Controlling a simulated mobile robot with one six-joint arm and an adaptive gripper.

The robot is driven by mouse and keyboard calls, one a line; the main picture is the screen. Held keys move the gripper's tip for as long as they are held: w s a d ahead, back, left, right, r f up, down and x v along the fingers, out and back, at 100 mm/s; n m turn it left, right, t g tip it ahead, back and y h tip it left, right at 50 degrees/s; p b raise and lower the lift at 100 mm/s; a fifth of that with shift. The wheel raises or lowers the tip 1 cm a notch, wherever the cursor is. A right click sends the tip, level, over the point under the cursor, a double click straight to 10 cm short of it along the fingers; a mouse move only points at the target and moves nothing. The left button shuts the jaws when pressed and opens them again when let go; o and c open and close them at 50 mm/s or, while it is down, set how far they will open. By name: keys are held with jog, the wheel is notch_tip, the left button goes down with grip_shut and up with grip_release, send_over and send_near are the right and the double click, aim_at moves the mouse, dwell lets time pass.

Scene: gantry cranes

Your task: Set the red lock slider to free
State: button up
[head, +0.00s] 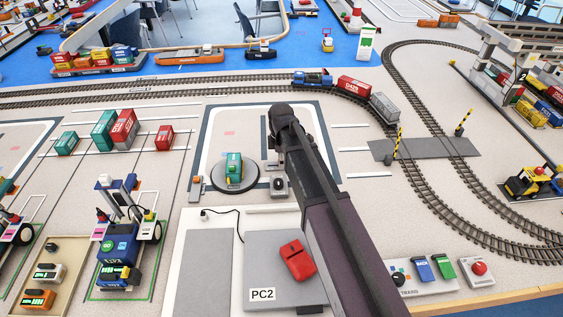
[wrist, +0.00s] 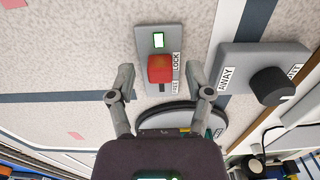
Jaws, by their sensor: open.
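The red lock slider (wrist: 160,68) is a block on a grey plate (wrist: 154,45) in the wrist view. It sits beside the LOCK label, and the FREE label (wrist: 174,88) lies lower, towards the turntable. A lit window (wrist: 158,40) shows above it on the plate. My gripper (wrist: 160,76) is open, with one finger on each side of the slider and gaps between. I cannot tell how high the fingertips are above the plate. In the head view, my arm reaches to just right of the turntable (head: 226,188), and I cannot clearly make out the slider.
A grey box with a black knob (wrist: 269,86), labelled AWAY, stands right of the slider. The turntable edge (wrist: 150,122) is just below it. In the head view, a container (head: 234,165) stands on the turntable. A red object (head: 297,260) lies on a grey pad nearer me.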

grip_shut()
dwell(0.4)
